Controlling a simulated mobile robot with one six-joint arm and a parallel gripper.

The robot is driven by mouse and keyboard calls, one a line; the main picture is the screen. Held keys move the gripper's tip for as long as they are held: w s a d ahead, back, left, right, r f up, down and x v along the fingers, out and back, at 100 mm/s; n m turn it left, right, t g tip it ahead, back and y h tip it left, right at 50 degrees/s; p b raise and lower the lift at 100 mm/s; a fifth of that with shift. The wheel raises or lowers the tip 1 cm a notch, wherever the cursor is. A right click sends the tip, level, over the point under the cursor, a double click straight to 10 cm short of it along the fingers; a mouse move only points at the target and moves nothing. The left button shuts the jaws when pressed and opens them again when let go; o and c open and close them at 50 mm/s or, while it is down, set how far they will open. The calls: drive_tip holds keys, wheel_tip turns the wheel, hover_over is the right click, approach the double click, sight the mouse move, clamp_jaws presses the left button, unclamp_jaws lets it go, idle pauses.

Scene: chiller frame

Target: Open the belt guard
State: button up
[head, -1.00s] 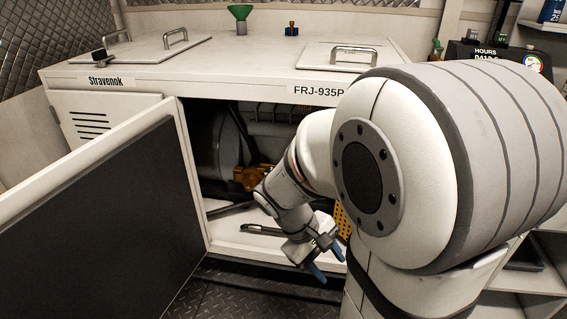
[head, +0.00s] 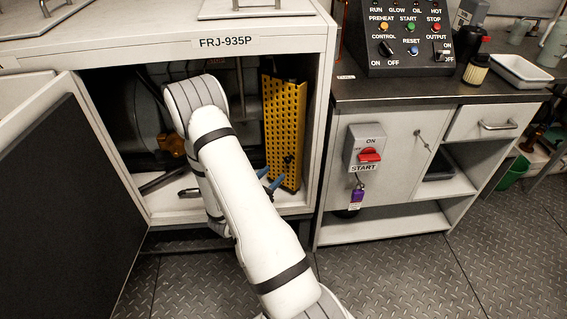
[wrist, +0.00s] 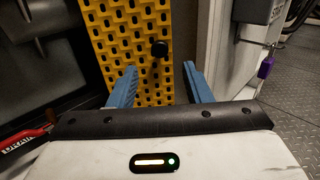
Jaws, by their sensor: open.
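The belt guard (head: 284,118) is a yellow perforated panel standing upright inside the right end of the open cabinet. It also fills the middle of the wrist view (wrist: 125,25). A round black knob (wrist: 159,49) sits on its face. My gripper (head: 271,177) is inside the cabinet opening, low in front of the guard. Its two blue fingers are open and apart in the wrist view (wrist: 160,68), with the knob just beyond the tips and between them in the picture. Nothing is between the fingers. My arm hides part of the cabinet interior.
The cabinet door (head: 65,205) stands open on the left. The cabinet's right side wall (head: 322,110) is close beside the guard. A counter unit with a red START switch (head: 369,156) and a control panel (head: 410,40) stands to the right. The floor in front is clear.

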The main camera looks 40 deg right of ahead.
sight(286, 161)
drive_tip(key=x, duration=0.7)
drive_tip(key=shift+w+d+b, duration=0.1)
drive_tip(key=shift+d+b, duration=0.15)
drive_tip(key=shift+b, duration=0.1)
drive_tip(key=shift+c, duration=0.6)
clamp_jaws()
